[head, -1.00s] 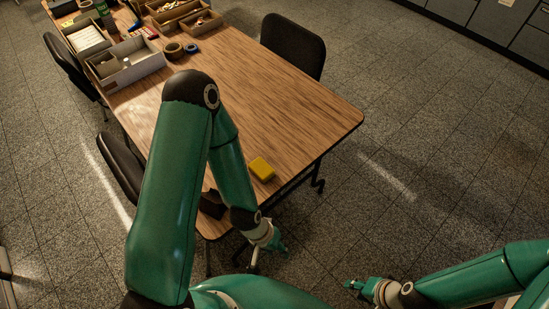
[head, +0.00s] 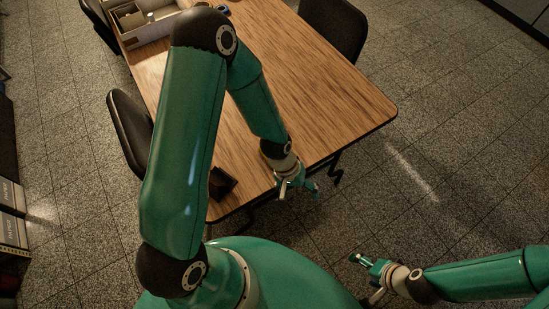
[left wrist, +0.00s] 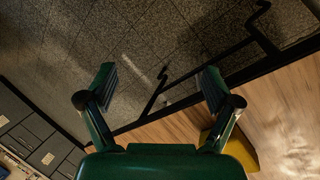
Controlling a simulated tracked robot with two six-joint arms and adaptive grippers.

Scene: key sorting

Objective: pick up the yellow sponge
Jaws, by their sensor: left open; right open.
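The yellow sponge (left wrist: 241,150) shows at the lower right of the left wrist view, on the wooden table and partly hidden behind one finger and the gripper body. In the head view it is hidden behind my left arm. My left gripper (head: 298,187) is open and empty at the table's near edge. In the left wrist view its fingers (left wrist: 158,82) are spread, with the sponge outside the gap, to the right. My right gripper (head: 365,277) is open and empty over the floor, away from the table.
The wooden table (head: 325,85) is clear across its right part. A dark block-like object (head: 222,183) lies near its near left edge. A grey divided box (head: 150,32) stands at the far left. Black chairs (head: 130,135) stand by the left and far sides.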

